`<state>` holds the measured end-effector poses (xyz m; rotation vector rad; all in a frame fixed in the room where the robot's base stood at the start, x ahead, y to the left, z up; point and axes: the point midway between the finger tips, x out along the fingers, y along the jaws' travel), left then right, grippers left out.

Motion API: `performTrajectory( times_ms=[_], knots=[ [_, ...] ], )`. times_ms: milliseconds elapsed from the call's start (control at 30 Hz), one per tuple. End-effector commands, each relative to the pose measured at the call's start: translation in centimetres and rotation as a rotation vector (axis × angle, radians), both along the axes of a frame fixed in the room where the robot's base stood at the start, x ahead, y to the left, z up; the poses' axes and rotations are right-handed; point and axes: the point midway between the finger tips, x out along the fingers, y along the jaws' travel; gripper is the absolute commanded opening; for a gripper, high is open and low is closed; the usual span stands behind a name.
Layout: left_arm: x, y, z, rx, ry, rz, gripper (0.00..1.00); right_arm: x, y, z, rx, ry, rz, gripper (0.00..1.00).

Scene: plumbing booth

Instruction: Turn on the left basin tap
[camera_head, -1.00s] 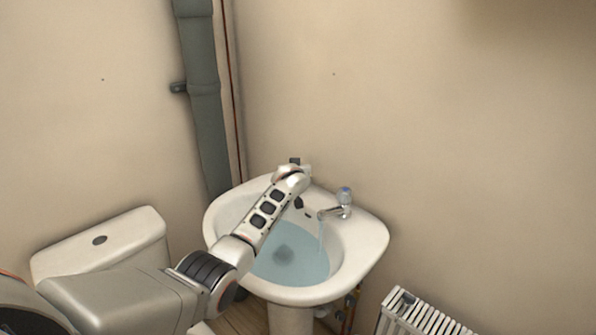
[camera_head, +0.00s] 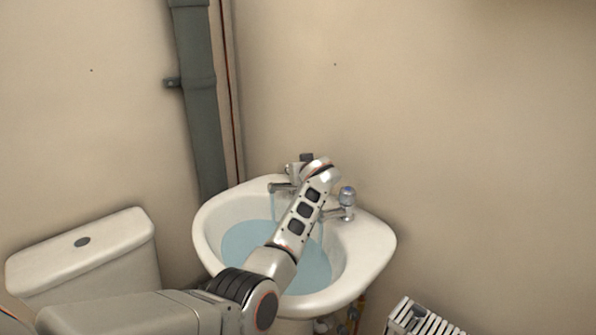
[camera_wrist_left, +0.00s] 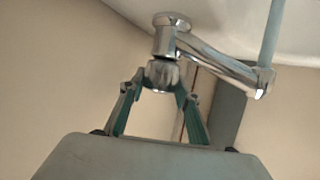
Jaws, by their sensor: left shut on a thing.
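The left basin tap is chrome, and its spout (camera_head: 279,187) shows at the basin's back left in the head view. A thin stream of water falls from it. In the left wrist view the tap's body and spout (camera_wrist_left: 215,62) appear upside down, with the stream at the spout's tip. My left gripper (camera_wrist_left: 160,78) is shut on the tap's knob (camera_wrist_left: 161,74), with one finger on each side. In the head view my left wrist hides most of the grip. My right gripper is not in view.
The white basin (camera_head: 377,243) holds water. A toilet cistern (camera_head: 82,252) is at left, a grey pipe (camera_head: 199,110) behind, a radiator (camera_head: 425,320) at lower right.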

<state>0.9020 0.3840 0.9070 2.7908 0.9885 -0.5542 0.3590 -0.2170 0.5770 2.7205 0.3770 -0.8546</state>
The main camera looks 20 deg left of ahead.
Motion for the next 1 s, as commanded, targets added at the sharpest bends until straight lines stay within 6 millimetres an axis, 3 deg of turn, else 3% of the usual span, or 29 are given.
performTrajectory(
  times_ms=[233, 267, 300, 733, 1000],
  knots=[
    [-0.1, -0.1, -0.5, -0.004, 0.006, -0.001, 0.11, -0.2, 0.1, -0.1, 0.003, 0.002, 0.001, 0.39],
    [-0.1, -0.1, -0.5, -0.004, 0.006, -0.001, 0.40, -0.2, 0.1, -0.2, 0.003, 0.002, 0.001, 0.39],
    [-0.1, -0.1, -0.4, -0.004, 0.006, -0.001, 0.50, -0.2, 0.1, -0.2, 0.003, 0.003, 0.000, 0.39],
    [0.0, 0.0, 0.6, -0.002, -0.001, 0.000, 0.50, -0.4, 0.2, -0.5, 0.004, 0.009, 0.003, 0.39],
    [0.0, -0.1, 5.2, -0.004, -0.004, -0.001, 0.50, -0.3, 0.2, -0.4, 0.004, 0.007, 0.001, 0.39]
  ],
)
